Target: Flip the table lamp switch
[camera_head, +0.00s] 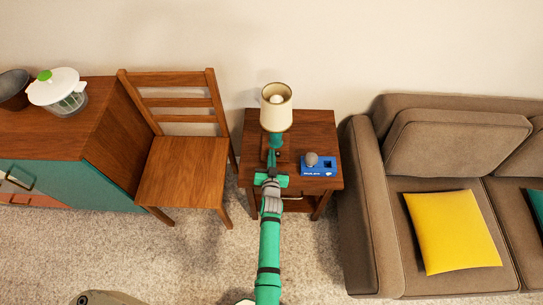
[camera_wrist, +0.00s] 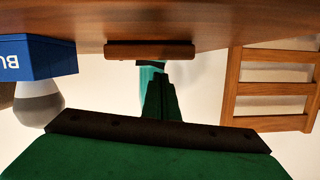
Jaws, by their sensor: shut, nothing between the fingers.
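The table lamp (camera_head: 276,112) stands on a small brown side table (camera_head: 315,127), with a cream shade and a teal stem. In the wrist view, which is upside down, its brown base (camera_wrist: 150,50) and part of its teal stem (camera_wrist: 147,78) show beyond my fingers. My gripper (camera_head: 272,154) is shut and empty, in front of the lamp, low near its stem and base. The gripper also shows in the wrist view (camera_wrist: 160,82), its fingertips overlapping the stem. I cannot tell whether they touch. I cannot make out the switch.
A blue box (camera_head: 319,167) with a grey-white bulb (camera_head: 311,159) stands right of my gripper on the side table. A wooden chair (camera_head: 184,165) is left, beside a cabinet (camera_head: 110,130). A brown sofa (camera_head: 365,215) with a yellow cushion (camera_head: 452,232) is right.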

